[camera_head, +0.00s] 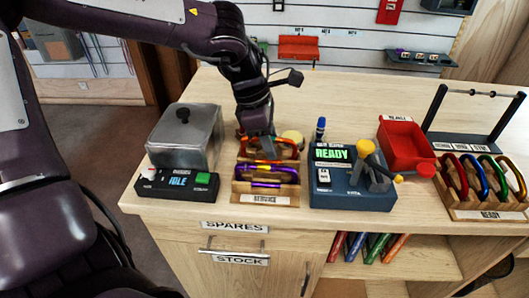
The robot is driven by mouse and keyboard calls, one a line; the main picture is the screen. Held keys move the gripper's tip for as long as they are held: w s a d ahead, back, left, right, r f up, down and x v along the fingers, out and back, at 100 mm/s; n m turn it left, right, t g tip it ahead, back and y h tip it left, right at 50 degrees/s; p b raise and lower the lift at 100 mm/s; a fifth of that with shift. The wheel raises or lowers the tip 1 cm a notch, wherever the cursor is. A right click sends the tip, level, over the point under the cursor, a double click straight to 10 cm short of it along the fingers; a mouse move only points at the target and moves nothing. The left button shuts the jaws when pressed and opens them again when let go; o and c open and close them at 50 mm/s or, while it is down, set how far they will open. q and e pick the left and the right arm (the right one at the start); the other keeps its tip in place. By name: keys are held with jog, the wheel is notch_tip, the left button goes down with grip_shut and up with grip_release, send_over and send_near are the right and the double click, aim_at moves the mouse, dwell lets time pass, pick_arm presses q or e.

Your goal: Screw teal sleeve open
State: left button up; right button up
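A wooden rack labelled SERVICE (265,200) stands on the counter, left of centre. An orange carabiner (287,146) lies at its back, and a purple carabiner (266,168) with a yellow part lies in front of it. My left gripper (262,145) reaches down from above onto the orange carabiner and covers part of it. Whether its fingers are closed on the carabiner is too small to tell. I cannot make out a teal sleeve; it may be hidden by the gripper. My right gripper is not in view.
Left of the rack is a box reading IDLE (178,183) with a grey lidded tank (185,135). Right of it is a blue tester reading READY (350,190). Farther right are a red bin (405,143) and a rack of several carabiners (488,205). The counter behind is clear.

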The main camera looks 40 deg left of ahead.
pick_arm(q)
jog(key=shift+w+a, duration=0.3)
jog(key=shift+w, duration=0.25)
jog(key=shift+r, duration=0.2)
jog(key=shift+r+p, duration=0.9)
jog(key=shift+r, duration=0.3)
jog(key=shift+s+d, duration=0.4)
jog(key=shift+s, duration=0.3)
jog(key=shift+f, duration=0.1)
